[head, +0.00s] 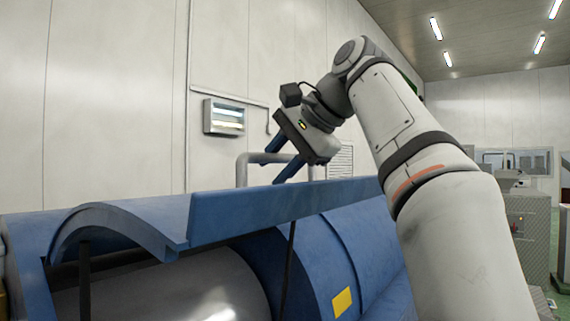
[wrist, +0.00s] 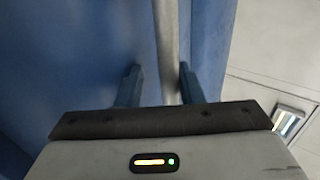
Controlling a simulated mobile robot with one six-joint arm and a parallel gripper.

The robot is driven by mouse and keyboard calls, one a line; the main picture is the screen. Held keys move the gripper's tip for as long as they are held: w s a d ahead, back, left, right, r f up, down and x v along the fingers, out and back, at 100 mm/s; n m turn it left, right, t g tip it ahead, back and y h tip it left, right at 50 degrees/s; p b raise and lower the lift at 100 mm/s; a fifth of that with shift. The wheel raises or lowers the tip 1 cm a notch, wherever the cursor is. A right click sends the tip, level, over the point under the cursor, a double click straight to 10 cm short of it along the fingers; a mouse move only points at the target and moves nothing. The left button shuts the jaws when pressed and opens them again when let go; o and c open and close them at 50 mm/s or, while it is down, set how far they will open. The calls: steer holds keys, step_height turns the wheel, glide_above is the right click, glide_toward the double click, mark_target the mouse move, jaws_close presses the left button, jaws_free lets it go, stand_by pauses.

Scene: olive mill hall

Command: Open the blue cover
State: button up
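The blue cover (head: 285,207) is raised off the blue machine, its long front edge up and its curved end (head: 115,222) arching at the left. A gap beneath it shows a shiny metal drum (head: 170,292). Thin dark struts (head: 290,265) stand under the cover. I cannot tell whether a finger touches the cover.
A grey pipe (head: 243,170) rises behind the cover, near my gripper. A lit wall fixture (head: 223,117) hangs on the pale wall. The machine's blue housing (head: 350,250) with a yellow label (head: 342,302) lies beside my arm. Grey equipment (head: 528,225) stands at the far right.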

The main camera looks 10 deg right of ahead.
steer(key=v, duration=0.5)
steer(key=s+d, duration=0.8)
steer(key=shift+s, duration=0.35)
steer(key=shift+d, duration=0.1)
steer(key=shift+s, duration=0.1)
